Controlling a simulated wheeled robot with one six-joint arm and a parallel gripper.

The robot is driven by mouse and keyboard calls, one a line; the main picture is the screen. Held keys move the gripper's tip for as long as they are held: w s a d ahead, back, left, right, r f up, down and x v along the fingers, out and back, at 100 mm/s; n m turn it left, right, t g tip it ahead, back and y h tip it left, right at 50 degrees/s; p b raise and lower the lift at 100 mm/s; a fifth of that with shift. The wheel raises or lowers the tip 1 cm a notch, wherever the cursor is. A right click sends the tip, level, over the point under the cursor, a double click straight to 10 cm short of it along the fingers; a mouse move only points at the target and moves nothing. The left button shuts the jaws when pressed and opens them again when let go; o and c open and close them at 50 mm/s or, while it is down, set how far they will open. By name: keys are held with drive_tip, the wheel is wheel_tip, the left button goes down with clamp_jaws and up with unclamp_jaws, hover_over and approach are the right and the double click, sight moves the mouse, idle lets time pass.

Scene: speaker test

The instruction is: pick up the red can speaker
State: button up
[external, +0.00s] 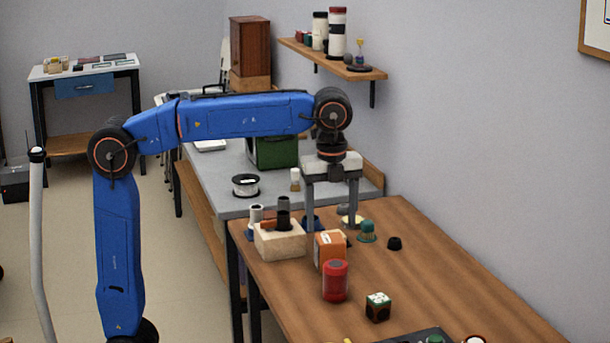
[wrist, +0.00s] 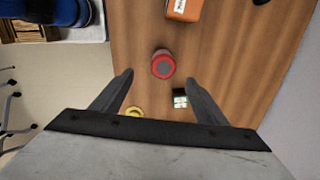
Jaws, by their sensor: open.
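The red can speaker (external: 335,281) stands upright on the wooden table, just in front of an orange box in the external view. In the wrist view the red can speaker (wrist: 163,65) shows from above, its grey round top inside a red rim. My gripper (external: 332,226) points down with its fingers apart and nothing between them. It is above the table, higher in the picture than the speaker. In the wrist view my gripper (wrist: 158,78) has a fingertip on each side of the speaker's outline, with bare wood showing between each finger and the can. I see no contact.
The orange box (external: 330,246) is close behind the speaker. A dark patterned cube (external: 378,306) is to its right and nearer. A pale block (external: 279,240) with dark cylinders is to the left. A green item (external: 367,231) and black knob (external: 394,243) stand behind. The table's right side is clear.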

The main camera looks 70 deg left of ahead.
sight(334, 264)
drive_tip(key=shift+m, duration=0.3)
drive_tip(key=f, duration=1)
drive_tip(key=shift+w+d+f, duration=0.3)
drive_tip(key=shift+d+f, duration=0.05)
drive_tip(key=shift+f, duration=0.05)
drive_tip(key=shift+w+d+f, duration=0.1)
drive_tip(key=shift+f, duration=1.5)
drive_tip(key=shift+w+d+f, duration=0.1)
drive_tip(key=shift+f, duration=1.5)
drive_tip(key=c, duration=1.3)
